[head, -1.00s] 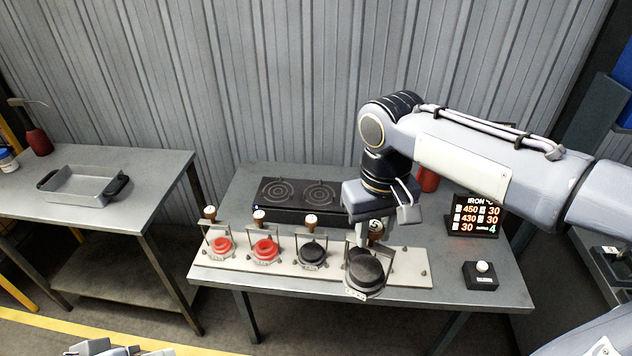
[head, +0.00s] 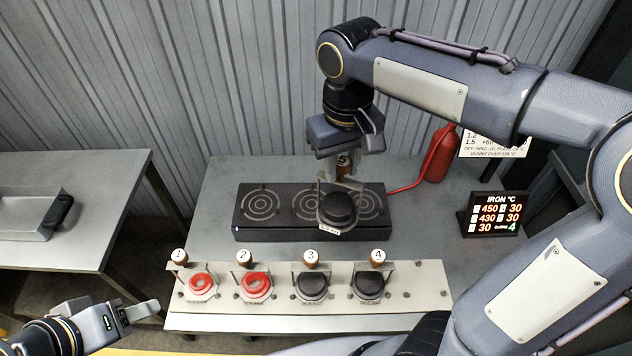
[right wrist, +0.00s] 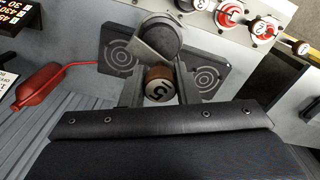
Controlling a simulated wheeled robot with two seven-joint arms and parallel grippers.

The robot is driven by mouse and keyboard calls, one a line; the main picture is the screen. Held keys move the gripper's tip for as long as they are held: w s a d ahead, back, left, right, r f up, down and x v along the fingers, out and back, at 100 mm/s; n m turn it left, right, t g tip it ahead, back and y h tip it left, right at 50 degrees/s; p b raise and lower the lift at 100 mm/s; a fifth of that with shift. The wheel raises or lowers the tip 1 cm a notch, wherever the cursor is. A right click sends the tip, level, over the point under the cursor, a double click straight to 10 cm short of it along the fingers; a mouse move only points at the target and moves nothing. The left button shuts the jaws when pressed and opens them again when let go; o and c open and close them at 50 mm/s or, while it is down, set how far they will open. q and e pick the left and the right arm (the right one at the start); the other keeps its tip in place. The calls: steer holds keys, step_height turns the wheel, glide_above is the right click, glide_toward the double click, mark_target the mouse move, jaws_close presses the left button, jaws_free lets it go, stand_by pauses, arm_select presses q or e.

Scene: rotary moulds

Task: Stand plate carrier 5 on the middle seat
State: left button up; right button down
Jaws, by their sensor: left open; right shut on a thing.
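Plate carrier 5 (head: 338,209) has a round black mould and a brown knob marked 5. My right gripper (head: 343,168) is shut on it near the knob, and in the right wrist view the knob (right wrist: 158,85) is between the fingers. The carrier hangs over the middle of the black iron block (head: 285,231). The middle seat (head: 309,206) is partly hidden by it; the left seat (head: 262,204) and right seat (head: 368,202) are bare rings. Whether the carrier touches the block is unclear. My left gripper (head: 132,314) is open and empty at the lower left.
Carriers 1 (head: 201,284), 2 (head: 255,285), 3 (head: 312,286) and 4 (head: 370,283) stand on a pale rack (head: 420,288) in front. A red extinguisher (head: 437,158) with a hose and a display (head: 494,214) are at the right. A tray (head: 28,214) lies on the left table.

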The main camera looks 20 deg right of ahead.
steer(key=w+a+f+b, duration=0.1)
steer(key=w+f+b, duration=0.2)
steer(key=w+f, duration=0.9)
steer(key=shift+w+a+f, duration=0.25)
steer(key=shift+w+a, duration=0.15)
steer(key=shift+w, duration=0.3)
steer(key=shift+f, duration=0.15)
steer(key=c, duration=1.5)
jaws_free()
steer(key=shift+f, duration=0.15)
steer(key=o, duration=0.4)
steer(key=shift+s, duration=0.1)
